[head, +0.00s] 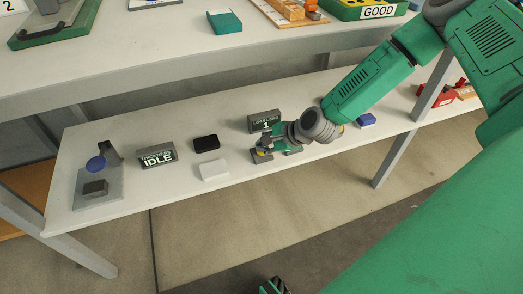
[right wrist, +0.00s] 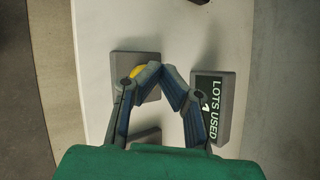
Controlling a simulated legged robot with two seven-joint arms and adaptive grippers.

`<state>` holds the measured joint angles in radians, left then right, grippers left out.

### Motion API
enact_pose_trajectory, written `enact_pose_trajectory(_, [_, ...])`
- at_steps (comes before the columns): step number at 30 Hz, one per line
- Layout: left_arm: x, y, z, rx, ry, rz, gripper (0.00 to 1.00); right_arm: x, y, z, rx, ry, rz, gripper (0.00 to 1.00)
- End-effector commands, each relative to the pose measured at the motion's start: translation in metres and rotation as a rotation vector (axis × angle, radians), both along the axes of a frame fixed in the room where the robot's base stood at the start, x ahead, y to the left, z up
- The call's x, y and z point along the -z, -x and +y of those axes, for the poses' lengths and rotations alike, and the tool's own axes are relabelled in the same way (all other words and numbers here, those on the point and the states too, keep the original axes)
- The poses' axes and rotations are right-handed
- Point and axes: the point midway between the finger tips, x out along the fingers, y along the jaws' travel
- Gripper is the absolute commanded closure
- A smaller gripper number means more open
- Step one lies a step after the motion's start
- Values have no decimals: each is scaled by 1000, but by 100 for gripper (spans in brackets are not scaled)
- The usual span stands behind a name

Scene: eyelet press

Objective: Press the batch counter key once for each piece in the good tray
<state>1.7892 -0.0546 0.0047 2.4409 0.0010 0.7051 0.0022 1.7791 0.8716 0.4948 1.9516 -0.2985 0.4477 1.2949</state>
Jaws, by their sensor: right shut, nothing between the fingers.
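The good tray (head: 345,12) is green with a GOOD label and is cut by the top edge of the head view, so its pieces cannot be counted. A grey block with a yellow key (right wrist: 134,68) is on the lower shelf. A display (head: 264,121) reading LOTS USED 1 stands behind the block in the head view; it also shows in the right wrist view (right wrist: 208,105). My right gripper (head: 262,151) is at the block, fingertips together and empty, beside the yellow key in the wrist view (right wrist: 166,72). Contact cannot be told.
On the shelf (head: 235,193), left of my gripper, are a white block (head: 214,170), a black block (head: 206,143), a display reading IDLE (head: 157,156) and a grey stand with a blue disc (head: 96,164). A blue item (head: 366,120) lies right. The upper bench (head: 150,55) overhangs behind.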

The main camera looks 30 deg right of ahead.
Motion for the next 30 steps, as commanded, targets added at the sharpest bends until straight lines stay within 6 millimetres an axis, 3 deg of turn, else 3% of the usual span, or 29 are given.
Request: enact_pose_trajectory(30, [6, 0, 0, 0, 0, 0, 59, 6, 0, -1, 0, 1, 1, 100])
